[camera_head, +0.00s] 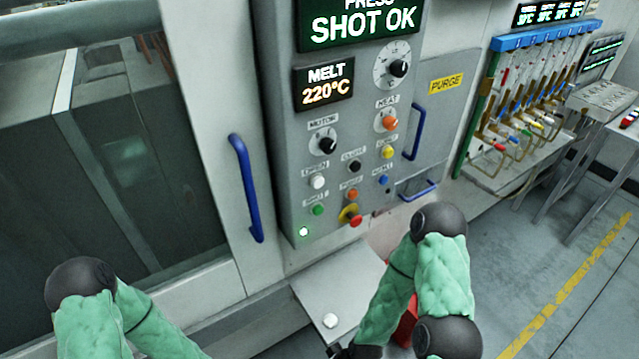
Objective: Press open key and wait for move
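The control panel (290,130) stands upright in the middle of the head view. The label OPEN sits above a round white key (317,182) on its left side. A green key (318,210) is just below it. The display above (358,25) reads PRESS SHOT OK. Nothing touches the white key. My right gripper (340,351) shows only as a dark part at the bottom edge, well below the panel; its fingers cannot be made out. My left forearm runs out of the bottom of the picture, so my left gripper is hidden.
A blue-handled door with a dark window (100,160) is left of the panel. A red mushroom button (355,221) is low on the panel.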

